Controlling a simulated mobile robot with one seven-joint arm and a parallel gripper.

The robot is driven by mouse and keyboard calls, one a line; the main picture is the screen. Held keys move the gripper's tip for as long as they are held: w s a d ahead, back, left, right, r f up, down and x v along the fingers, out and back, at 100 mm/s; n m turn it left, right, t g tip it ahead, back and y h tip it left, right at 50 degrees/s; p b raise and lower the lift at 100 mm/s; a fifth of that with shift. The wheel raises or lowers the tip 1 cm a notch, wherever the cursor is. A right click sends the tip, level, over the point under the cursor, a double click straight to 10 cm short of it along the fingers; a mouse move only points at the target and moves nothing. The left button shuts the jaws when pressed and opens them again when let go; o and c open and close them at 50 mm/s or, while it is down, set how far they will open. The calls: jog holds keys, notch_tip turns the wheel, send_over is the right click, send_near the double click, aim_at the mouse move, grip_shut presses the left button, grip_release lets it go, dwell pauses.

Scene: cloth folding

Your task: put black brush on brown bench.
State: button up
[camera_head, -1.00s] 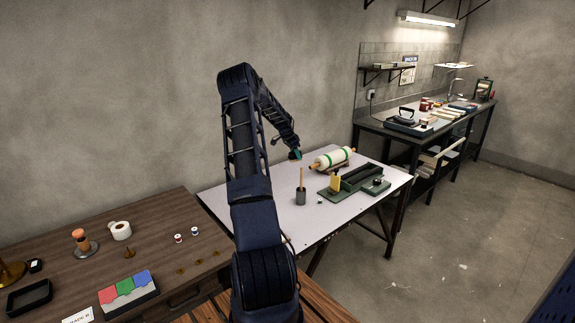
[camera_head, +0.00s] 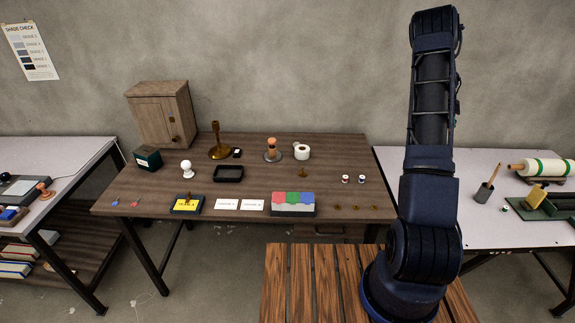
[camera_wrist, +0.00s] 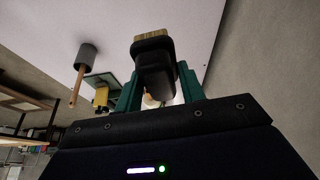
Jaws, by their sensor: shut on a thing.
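The black brush (camera_wrist: 154,52) with tan bristles shows in the wrist view, between the green fingers of my gripper (camera_wrist: 158,82). The gripper is shut on it, and the bristle end points away from the palm. The brush is held up clear of any surface. In the head view my gripper and the brush are not seen; only my arm rises at the right. The brown bench (camera_head: 275,180) stands in the middle of the head view, left of my arm.
Bare wood lies right of the roll. A white table (camera_head: 460,215) stands at the right, another at the left.

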jog(key=w+a+r+n, duration=0.1)
jog(key=w+a, duration=0.2)
jog(key=a, duration=0.5)
jog(key=w+a+r+n+t, duration=0.1)
jog(key=w+a+n, duration=0.15)
jog(key=a, duration=0.65)
jog(key=w+a+r+n, duration=0.1)
jog(key=w+a, duration=0.2)
jog(key=a, duration=0.5)
jog(key=a+r+n+t+y, duration=0.1)
jog(key=a+r+n+t, duration=0.2)
jog(key=a, duration=2.4)
jog(key=shift+n+g, duration=0.35)
jog(key=shift+g, duration=0.25)
notch_tip(320, 180, down, 20)
jog(key=shift+a+f, duration=0.1)
jog(key=shift+f, duration=0.1)
jog(key=o, duration=1)
